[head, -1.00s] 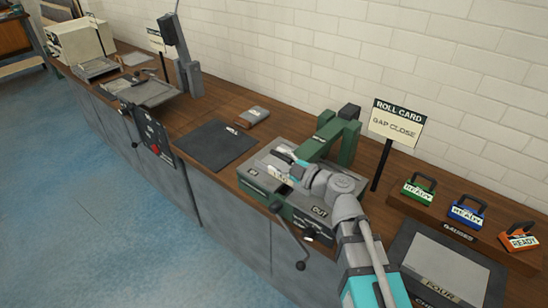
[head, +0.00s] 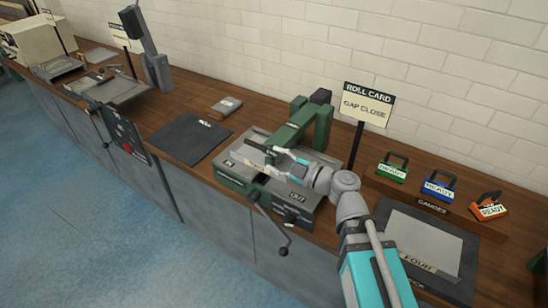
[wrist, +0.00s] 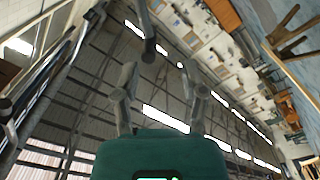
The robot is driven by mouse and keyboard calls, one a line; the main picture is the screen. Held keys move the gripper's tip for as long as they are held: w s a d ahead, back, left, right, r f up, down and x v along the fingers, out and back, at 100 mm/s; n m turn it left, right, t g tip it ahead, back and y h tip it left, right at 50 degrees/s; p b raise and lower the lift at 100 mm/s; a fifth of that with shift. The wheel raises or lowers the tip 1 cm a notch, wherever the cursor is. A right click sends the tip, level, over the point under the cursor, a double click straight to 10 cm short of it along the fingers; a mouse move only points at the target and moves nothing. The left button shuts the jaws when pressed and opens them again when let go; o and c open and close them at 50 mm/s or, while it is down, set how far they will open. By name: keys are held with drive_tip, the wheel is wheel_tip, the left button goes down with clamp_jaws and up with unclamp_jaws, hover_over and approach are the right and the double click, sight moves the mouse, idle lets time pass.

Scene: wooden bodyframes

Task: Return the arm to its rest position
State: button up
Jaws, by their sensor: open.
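My gripper (head: 272,159) is at the end of my grey and teal arm in the head view. It is over the green and grey roll machine (head: 240,181), in front of its green arch. Its fingers are apart with nothing between them. In the wrist view the two fingers of my gripper (wrist: 158,75) also stand apart and empty, with ceiling lights and roof beams behind them. Whether the gripper touches the machine cannot be told.
A crank handle (head: 274,232) hangs at the machine's front. A sign post (head: 369,103) stands behind it to the right. Green, blue and orange gauges (head: 438,187) sit on a rack. A dark mat (head: 186,138) lies left of the machine, bare.

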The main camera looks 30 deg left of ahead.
idle(0.5)
